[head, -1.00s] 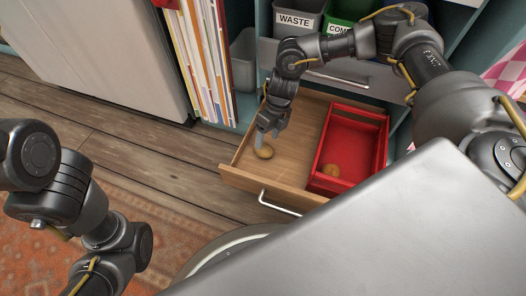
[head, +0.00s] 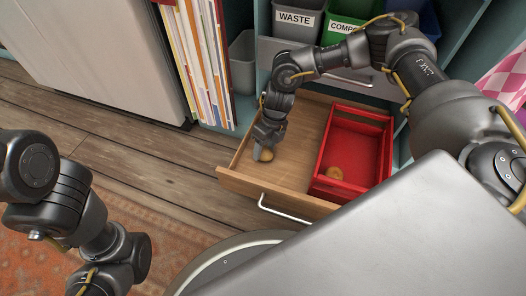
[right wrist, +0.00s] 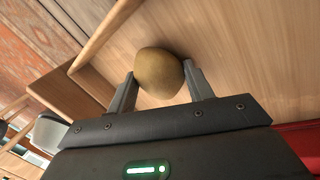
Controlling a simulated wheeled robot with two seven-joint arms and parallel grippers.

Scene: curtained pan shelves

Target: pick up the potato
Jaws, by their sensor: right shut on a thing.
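A brown potato (head: 267,155) is in the left part of the open wooden drawer (head: 298,150). My right gripper (head: 262,153) reaches down into the drawer and is shut on this potato. In the right wrist view the potato (right wrist: 159,73) sits between the two fingers of the right gripper (right wrist: 160,90), with a finger against each side. I cannot tell whether it touches the drawer bottom.
The red tray (head: 352,113) fills the right part of the drawer. The drawer's front wall (head: 240,184) and handle (head: 285,215) face me. Waste (head: 297,20) and compost (head: 345,28) bins stand on the shelf behind. Books (head: 200,60) stand at the left.

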